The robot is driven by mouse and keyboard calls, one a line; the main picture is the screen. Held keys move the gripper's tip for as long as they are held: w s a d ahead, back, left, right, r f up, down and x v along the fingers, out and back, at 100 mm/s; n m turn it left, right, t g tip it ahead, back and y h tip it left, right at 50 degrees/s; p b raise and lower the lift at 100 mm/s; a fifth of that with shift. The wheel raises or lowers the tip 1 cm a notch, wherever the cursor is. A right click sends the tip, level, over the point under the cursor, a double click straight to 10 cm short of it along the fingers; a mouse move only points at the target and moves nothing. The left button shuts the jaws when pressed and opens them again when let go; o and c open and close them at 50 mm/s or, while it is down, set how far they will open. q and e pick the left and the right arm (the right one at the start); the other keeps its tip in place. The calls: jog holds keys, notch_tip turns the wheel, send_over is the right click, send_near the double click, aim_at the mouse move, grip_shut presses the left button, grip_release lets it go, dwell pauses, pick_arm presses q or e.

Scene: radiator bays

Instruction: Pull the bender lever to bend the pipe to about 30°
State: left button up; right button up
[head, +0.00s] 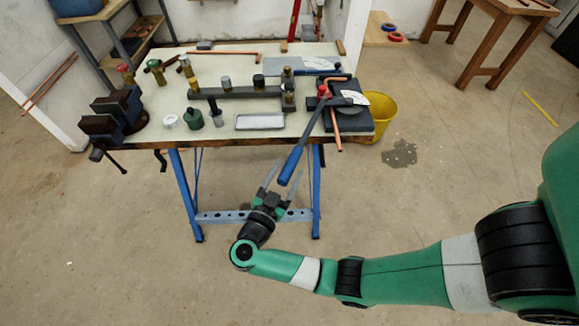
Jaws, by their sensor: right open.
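The pipe bender (350,112) sits at the right end of the workbench (225,139). Its lever (302,146) has a blue grip that slants down past the bench's front edge toward me. A copper pipe (337,137) lies in the bender, with one end sticking out over the front edge; its middle is partly hidden by the bender, so I cannot read its angle. My right gripper (284,172) is open, its fingers on either side of the blue grip's lower end as seen from above. I cannot tell whether they touch it. My left gripper is out of view.
A vise (112,114) is on the bench's left end. Fittings, a green bottle (194,119) and a small tray (260,122) stand mid-bench. A yellow bucket (381,112) is right of the bench. The floor in front is clear, with a dark stain (399,153) at right.

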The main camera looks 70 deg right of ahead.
jog(key=shift+d, duration=1.15)
grip_shut()
dwell(0.5)
